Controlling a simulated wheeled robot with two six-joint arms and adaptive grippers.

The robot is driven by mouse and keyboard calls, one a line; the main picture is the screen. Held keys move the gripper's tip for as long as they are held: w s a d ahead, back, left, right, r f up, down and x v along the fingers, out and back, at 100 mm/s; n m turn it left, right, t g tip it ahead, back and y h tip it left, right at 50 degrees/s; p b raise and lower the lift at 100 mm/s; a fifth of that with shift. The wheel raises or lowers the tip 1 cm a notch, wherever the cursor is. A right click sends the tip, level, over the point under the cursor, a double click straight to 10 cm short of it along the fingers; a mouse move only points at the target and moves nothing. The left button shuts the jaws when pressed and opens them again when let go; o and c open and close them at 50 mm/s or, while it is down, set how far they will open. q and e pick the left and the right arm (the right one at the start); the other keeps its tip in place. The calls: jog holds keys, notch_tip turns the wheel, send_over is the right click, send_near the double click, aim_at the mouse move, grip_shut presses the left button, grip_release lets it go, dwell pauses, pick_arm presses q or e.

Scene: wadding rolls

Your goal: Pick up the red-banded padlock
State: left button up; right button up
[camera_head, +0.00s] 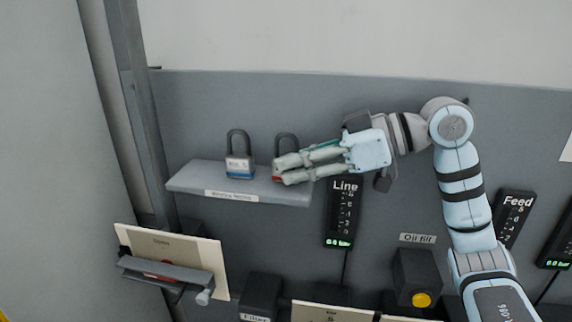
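The red-banded padlock (286,139) stands on a small grey shelf (195,183). Its dark shackle shows above my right gripper (281,171), and a bit of red shows by the fingertips. The rest of its body is hidden behind the fingers. My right gripper reaches in from the right, with its fingers at the padlock's body. I cannot tell whether they grip it or are only in front of it. A blue-banded padlock (239,167) stands upright on the shelf to the left, apart from the gripper. My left gripper is not in view.
The shelf is on a grey wall panel (230,100). A black "Line" display (343,212) is right of the shelf, below my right wrist. A clipboard-like holder (170,262) is below left. A box with a yellow button (419,285) is lower right.

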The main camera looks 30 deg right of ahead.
grip_shut()
jog(key=shift+r, duration=0.55)
notch_tip(320, 180, up, 19)
jog(key=p, duration=0.4)
jog(key=shift+p, duration=0.35)
